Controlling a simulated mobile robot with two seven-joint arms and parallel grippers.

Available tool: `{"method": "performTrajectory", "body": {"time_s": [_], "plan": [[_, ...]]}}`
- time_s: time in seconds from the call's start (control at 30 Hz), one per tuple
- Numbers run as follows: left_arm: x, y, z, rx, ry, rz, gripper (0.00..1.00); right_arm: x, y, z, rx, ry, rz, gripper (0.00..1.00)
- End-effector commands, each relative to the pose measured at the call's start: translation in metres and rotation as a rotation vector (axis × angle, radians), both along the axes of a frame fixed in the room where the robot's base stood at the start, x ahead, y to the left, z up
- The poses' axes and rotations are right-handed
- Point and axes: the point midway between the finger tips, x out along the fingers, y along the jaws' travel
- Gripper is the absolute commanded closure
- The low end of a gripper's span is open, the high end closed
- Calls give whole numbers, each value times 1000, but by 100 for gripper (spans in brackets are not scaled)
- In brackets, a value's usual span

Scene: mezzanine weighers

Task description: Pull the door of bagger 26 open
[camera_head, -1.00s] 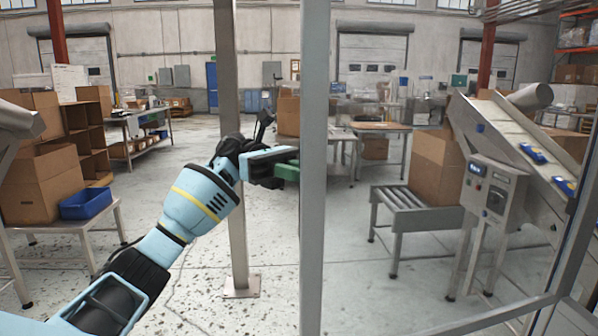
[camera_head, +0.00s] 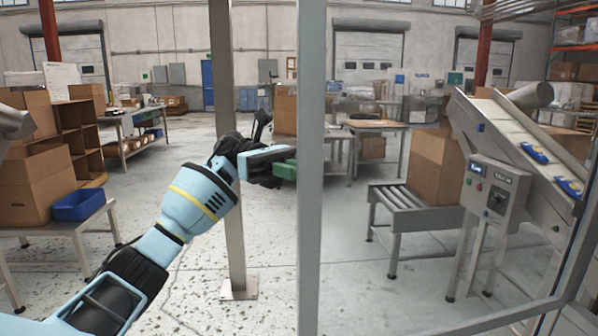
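The framed door in front of me, which I take to be that of bagger 26, has a grey upright edge post (camera_head: 311,250) and a lower rail at the right. No number shows. A green part (camera_head: 285,171), perhaps its handle, shows just left of the post. My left gripper (camera_head: 268,160) is at this green part, its tips close to the post. Whether the fingers are closed around it or only beside it, I cannot tell. My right gripper is not in view.
A thinner steel upright (camera_head: 228,110) stands on a floor plate just behind my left wrist. Beyond the door are a roller table (camera_head: 412,218), a cardboard box (camera_head: 436,165) and a control box (camera_head: 492,190) by an inclined conveyor. A blue bin (camera_head: 85,205) lies left.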

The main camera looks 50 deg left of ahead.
Motion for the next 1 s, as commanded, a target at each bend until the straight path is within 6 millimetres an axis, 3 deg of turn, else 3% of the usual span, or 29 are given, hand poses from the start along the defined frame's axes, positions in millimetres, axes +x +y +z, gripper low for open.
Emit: {"method": "performTrajectory", "body": {"time_s": [0.03,0.07,0.2,0.57,1.0], "plan": [[1,-1,0,0,0,2,100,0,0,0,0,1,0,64],[1,-1,0,0,0,2,82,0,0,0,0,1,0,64],[0,-1,0,1,0,1,67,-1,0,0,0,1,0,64],[0,6,0,1,0,2,67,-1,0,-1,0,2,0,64],[-6,63,1,0,0,1,67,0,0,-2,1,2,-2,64]]}}
